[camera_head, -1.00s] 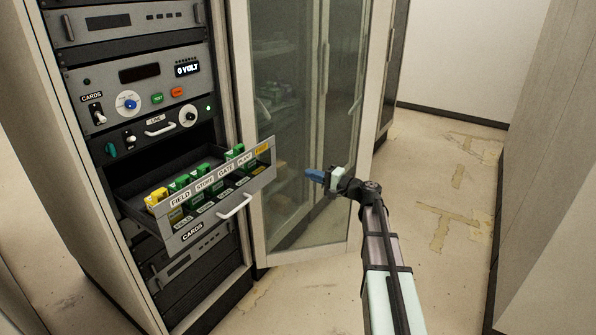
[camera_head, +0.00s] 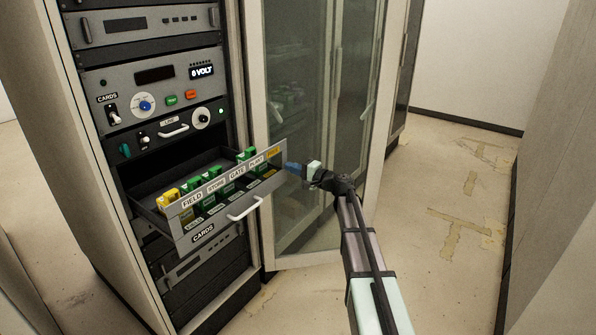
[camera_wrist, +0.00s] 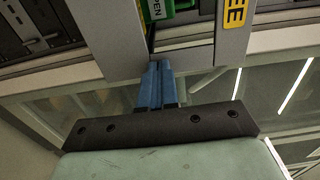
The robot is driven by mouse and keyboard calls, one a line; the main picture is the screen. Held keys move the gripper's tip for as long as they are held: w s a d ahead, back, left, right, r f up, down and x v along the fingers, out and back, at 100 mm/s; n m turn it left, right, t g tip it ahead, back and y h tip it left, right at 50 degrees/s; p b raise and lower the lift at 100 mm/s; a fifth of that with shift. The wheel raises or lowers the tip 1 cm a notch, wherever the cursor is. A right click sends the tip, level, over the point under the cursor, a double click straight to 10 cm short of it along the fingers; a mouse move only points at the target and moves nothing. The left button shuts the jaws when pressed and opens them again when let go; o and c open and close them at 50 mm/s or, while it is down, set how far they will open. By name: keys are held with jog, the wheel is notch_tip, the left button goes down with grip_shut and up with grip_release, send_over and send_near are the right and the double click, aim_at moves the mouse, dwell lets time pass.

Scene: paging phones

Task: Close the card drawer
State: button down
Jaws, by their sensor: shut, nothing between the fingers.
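The card drawer (camera_head: 215,228) is pulled out of the rack, its grey front facing me with a white handle (camera_head: 244,208) and labels such as FIELD, STORE and GATE. Green and yellow cards (camera_head: 190,183) stand inside it. My gripper (camera_head: 290,168) is shut and empty, with blue fingertips at the right end of the drawer front. In the wrist view the shut fingers (camera_wrist: 159,86) point at the drawer's grey front (camera_wrist: 192,62), close to it. I cannot tell whether they touch.
The rack holds a panel with knobs and switches (camera_head: 150,95) above the drawer. An open glass door (camera_head: 310,120) stands just right of the drawer, behind my gripper. The floor (camera_head: 440,200) to the right is clear.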

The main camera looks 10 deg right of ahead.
jog(key=shift+a, duration=0.1)
dwell(0.3)
jog(key=x, duration=2.4)
jog(key=shift+f, duration=0.1)
